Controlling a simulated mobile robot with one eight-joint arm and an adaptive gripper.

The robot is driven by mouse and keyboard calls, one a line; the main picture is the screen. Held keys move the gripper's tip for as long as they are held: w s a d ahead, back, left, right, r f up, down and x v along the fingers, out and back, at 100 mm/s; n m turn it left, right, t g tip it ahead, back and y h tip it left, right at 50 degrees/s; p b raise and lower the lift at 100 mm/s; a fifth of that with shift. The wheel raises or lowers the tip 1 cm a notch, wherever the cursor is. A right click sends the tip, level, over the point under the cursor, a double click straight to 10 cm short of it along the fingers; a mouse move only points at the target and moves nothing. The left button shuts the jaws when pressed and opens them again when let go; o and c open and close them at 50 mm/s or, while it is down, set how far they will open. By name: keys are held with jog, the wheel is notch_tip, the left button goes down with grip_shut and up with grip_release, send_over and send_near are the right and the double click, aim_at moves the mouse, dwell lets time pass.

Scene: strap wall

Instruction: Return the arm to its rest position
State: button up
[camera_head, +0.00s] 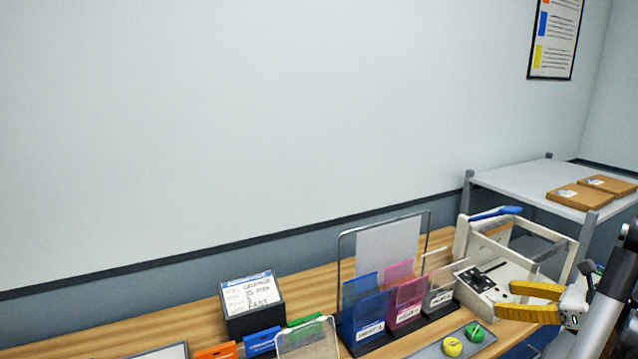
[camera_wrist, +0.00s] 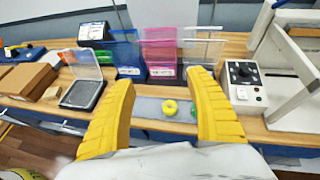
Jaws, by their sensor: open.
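My gripper (camera_head: 522,301) has yellow ribbed fingers and is at the lower right of the head view, in front of the white machine with a blue handle. In the wrist view my gripper (camera_wrist: 165,115) is open, its two fingers spread wide with nothing between them. Past the fingertips lie a yellow round piece (camera_wrist: 170,107) and a green one, partly hidden, on a grey mat. The same yellow piece (camera_head: 452,347) and green piece (camera_head: 475,332) show in the head view. My arm comes in from the right edge.
Blue (camera_head: 366,317) and pink (camera_head: 406,304) bins stand before a wire-framed panel on the wooden bench. A black box with a label (camera_head: 250,300) is further left. The white machine (camera_head: 487,283) is close to my gripper. A shelf (camera_head: 520,185) with cardboard boxes stands behind right.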

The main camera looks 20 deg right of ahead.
jog(key=w+a+f+n+g+b, duration=0.1)
jog(key=w+a+n+g, duration=0.4)
jog(key=a, duration=0.7)
jog(key=w+a+f+n+b, duration=0.1)
jog(key=w+a+n, duration=0.3)
jog(key=a+n, duration=0.55)
jog(key=s+a+f+n+h+b, duration=0.1)
jog(key=s+a+n, duration=0.3)
jog(key=a+n, duration=0.4)
jog(key=s+a+f+n+h+b, duration=0.2)
jog(key=s+a+n, duration=0.3)
jog(key=a+n, duration=0.4)
jog(key=shift+s+a+f+h, duration=0.25)
jog(key=shift+a+h, duration=0.25)
jog(key=shift+a, duration=1.35)
